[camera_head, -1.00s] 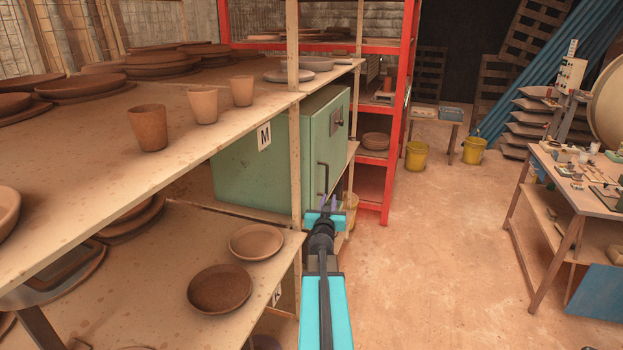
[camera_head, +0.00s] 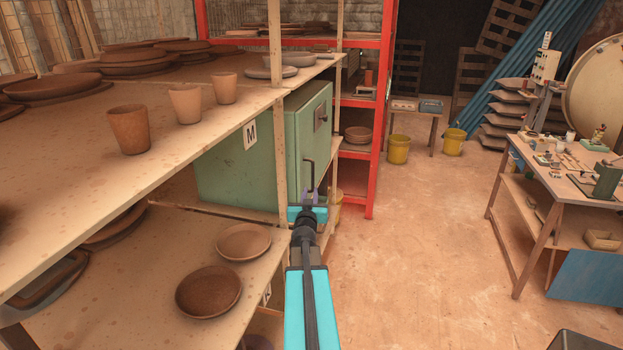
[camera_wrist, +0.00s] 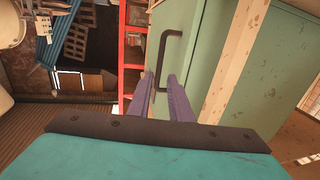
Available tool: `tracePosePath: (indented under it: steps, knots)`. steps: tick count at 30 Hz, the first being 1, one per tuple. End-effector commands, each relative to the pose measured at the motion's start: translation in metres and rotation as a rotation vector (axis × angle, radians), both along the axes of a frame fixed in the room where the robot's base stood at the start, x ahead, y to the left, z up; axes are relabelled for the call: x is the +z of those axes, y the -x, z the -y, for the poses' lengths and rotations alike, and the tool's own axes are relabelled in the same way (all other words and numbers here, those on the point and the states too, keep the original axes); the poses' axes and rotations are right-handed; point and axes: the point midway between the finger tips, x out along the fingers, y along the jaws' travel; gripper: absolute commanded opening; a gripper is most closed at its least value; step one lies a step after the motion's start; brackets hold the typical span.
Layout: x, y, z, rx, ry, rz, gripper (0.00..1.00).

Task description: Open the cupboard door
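My gripper (camera_head: 308,194) is just in front of the handle's lower part. In the wrist view my gripper's two purple fingers (camera_wrist: 160,78) are apart, with the handle's bar ahead between their tips. I cannot tell whether they touch it.
A wooden post (camera_head: 276,100) stands beside the cupboard, close left of my gripper. Clay cups (camera_head: 186,105) and plates (camera_head: 243,241) rest on the shelves. A red rack (camera_head: 377,130) stands behind. The floor (camera_head: 420,240) to the right is clear up to a worktable (camera_head: 570,190).

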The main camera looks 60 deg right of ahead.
Motion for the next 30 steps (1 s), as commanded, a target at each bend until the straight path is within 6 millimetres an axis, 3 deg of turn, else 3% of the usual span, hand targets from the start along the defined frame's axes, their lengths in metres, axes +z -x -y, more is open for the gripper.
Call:
tracePosePath:
  steps: [30]
  knots:
    - [0.001, -0.042, 0.074, 0.002, 0.0, 0.0, 0.18]
